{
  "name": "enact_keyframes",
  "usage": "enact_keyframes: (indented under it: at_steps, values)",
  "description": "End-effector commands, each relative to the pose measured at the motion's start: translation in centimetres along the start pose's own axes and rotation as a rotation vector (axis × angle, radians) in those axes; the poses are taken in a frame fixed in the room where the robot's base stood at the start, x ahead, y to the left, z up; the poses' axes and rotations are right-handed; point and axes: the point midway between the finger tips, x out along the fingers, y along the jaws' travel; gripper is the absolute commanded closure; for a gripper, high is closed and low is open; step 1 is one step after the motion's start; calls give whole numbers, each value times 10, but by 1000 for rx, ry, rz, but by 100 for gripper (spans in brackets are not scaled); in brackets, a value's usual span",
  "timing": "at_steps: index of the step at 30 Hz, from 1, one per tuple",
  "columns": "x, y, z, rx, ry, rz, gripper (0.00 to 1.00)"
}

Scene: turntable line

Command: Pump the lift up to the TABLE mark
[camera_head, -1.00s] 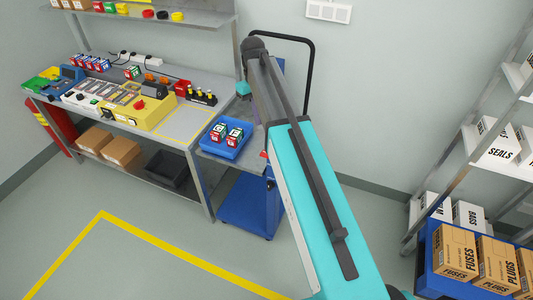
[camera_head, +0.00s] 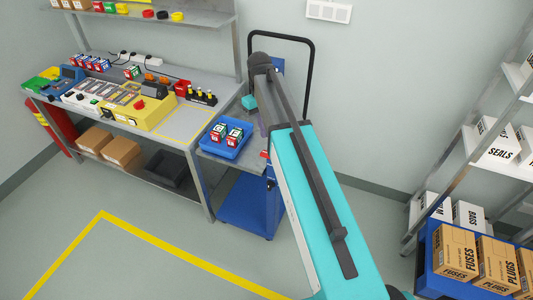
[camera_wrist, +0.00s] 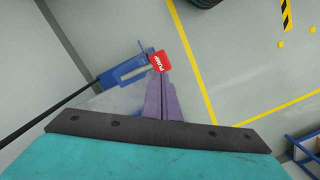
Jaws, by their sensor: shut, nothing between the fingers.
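The lift is a blue wheeled cart (camera_head: 245,212) with a grey platform (camera_head: 214,149) and a black hoop handle (camera_head: 312,75). It stands at the right end of the workbench, partly hidden behind my arm. In the wrist view, a red pad marked PUMP (camera_wrist: 160,62) sits at the end of a blue part of the lift (camera_wrist: 122,74). My gripper (camera_wrist: 164,78) is shut and empty, its purple fingertips at the pad's lower edge. I cannot tell whether they touch it. The TABLE mark cannot be made out.
The workbench (camera_head: 208,116) holds devices and small parts. Shelving (camera_head: 455,165) and a blue container with FUSES and PLUGS boxes (camera_head: 456,252) are at the right. The floor in front is clear, with yellow lines.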

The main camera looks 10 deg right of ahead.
Motion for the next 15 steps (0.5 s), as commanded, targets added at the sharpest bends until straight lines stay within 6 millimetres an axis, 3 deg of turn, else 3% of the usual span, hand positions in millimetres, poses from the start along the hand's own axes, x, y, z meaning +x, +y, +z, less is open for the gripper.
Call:
enact_keyframes:
  at_steps: [15]
  values:
    - [6,0,0,0,0,0,100]
